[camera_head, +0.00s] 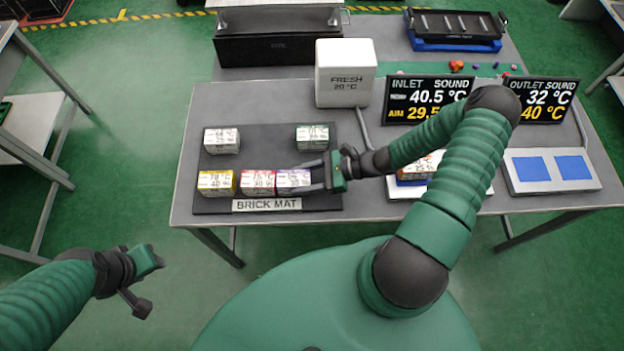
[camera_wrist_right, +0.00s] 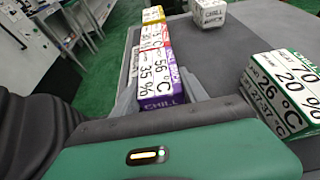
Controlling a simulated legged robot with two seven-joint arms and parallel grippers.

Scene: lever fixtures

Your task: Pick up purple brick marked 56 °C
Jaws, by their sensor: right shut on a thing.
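The purple brick (camera_head: 293,181) is at the right end of the front row on the brick mat (camera_head: 270,141). In the right wrist view the purple brick (camera_wrist_right: 158,82) shows 56 °C and 35 % on its white label. My right gripper (camera_head: 312,178) comes in from the right and is shut on the purple brick, with a finger along its side. I cannot tell whether the brick is clear of the mat.
A red brick (camera_head: 258,182) stands close left of the purple one, with a yellow brick (camera_head: 216,183) beyond. A green brick (camera_head: 312,137) and a white brick (camera_head: 222,141) stand behind. A white FRESH box (camera_head: 345,73) is at the back. The mat's middle is clear.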

